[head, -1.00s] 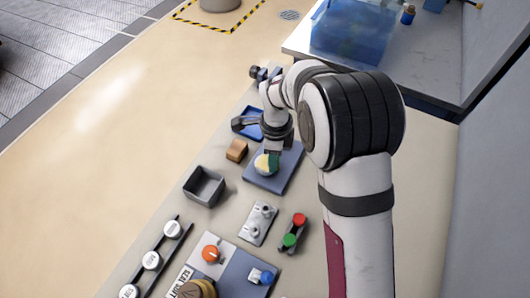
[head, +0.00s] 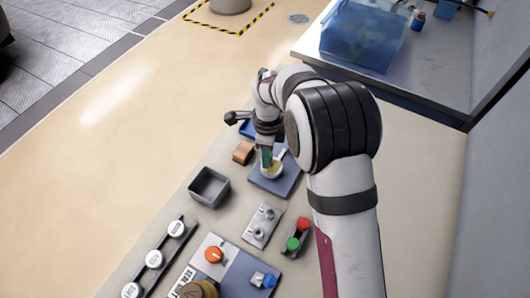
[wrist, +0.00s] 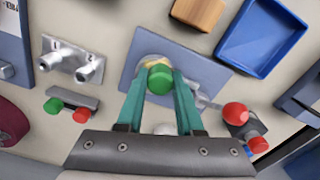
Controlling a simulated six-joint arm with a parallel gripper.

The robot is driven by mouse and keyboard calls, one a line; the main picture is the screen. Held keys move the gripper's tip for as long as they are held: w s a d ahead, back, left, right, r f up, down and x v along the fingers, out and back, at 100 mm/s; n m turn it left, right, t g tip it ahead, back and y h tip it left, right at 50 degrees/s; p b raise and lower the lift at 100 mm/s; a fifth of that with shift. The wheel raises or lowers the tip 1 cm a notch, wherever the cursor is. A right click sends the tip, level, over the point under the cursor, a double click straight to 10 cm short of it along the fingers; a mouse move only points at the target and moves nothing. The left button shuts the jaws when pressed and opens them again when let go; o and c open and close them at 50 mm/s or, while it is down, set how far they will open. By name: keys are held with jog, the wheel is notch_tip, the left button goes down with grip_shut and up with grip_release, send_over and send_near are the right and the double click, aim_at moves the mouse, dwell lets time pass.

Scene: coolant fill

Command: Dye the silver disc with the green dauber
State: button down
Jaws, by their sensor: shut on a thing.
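My gripper (head: 266,156) has teal fingers and is shut on the green dauber (wrist: 160,78), whose round green end shows between the fingertips in the wrist view. A round, pale, silver-rimmed thing with a yellowish inside (head: 272,171) sits on a blue-grey pad (head: 287,181). It also shows in the wrist view (wrist: 149,45), partly hidden behind the dauber. I cannot tell surely whether it is the silver disc. The gripper is right over it, pointing down. Whether the dauber touches it cannot be told.
A tan block (head: 243,153), a blue tray (wrist: 262,38) and a grey open box (head: 209,187) lie near the pad. A silver two-post fixture (head: 262,226) and a red-and-green button unit (head: 298,235) stand in front.

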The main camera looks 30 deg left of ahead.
jog(key=shift+d, duration=2)
jog(key=shift+a, duration=2.7)
jog(key=shift+a+r, duration=0.1)
jog(key=shift+r, duration=3.95)
